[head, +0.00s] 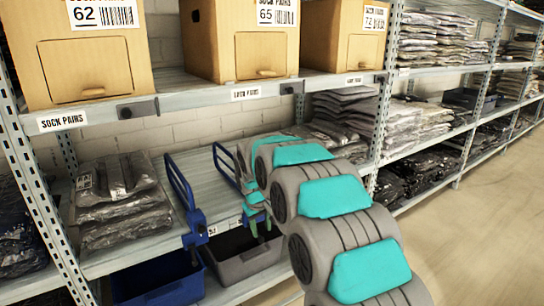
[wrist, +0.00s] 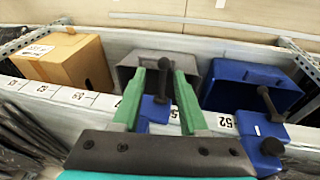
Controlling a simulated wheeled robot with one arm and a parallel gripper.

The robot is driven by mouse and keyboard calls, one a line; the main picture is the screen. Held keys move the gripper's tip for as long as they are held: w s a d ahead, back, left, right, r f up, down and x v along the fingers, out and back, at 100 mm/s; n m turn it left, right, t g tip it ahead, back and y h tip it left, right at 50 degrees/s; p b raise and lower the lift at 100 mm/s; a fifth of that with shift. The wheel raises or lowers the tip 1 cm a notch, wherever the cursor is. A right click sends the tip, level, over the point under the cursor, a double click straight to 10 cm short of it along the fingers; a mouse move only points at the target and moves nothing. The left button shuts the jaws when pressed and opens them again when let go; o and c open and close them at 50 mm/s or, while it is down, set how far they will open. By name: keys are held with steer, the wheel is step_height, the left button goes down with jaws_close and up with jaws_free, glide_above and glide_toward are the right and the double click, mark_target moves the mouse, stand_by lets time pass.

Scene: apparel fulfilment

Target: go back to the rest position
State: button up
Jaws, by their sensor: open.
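My gripper (head: 261,226) shows in the head view at the end of my grey and teal arm, in front of the shelf edge and above the grey bin (head: 240,262). In the wrist view my gripper (wrist: 161,74) has its two green fingers apart, with nothing held between them. The grey bin (wrist: 135,60) lies beyond the fingertips there. A black-knobbed blue clamp (wrist: 155,110) shows between the fingers; I cannot tell whether they touch it. My arm hides part of the shelf in the head view.
Blue dividers (head: 180,190) stand on the shelf (head: 205,180) beside stacked bagged garments (head: 118,200). A blue bin (head: 160,285) sits below. Cardboard boxes (head: 95,60) fill the upper shelf (head: 200,92). A blue bin (wrist: 250,88) and a cardboard box (wrist: 65,62) flank the grey bin. Floor (head: 480,225) is clear at right.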

steer(key=s+d+r+m+g, duration=0.1)
steer(key=s+d+r+m, duration=0.15)
steer(key=s+d, duration=0.75)
steer(key=s+d+r+m+g, duration=0.1)
steer(key=s+d+r+g, duration=0.3)
steer(key=s, duration=1)
steer(key=s+d+f+m, duration=0.1)
steer(key=s+d, duration=0.2)
steer(key=s, duration=0.8)
steer(key=s+d+f+m, duration=0.1)
steer(key=s+d+f, duration=0.1)
steer(key=s, duration=1)
steer(key=shift+s+d+m, duration=0.3)
steer(key=shift+d+m, duration=0.05)
steer(key=shift+d, duration=0.05)
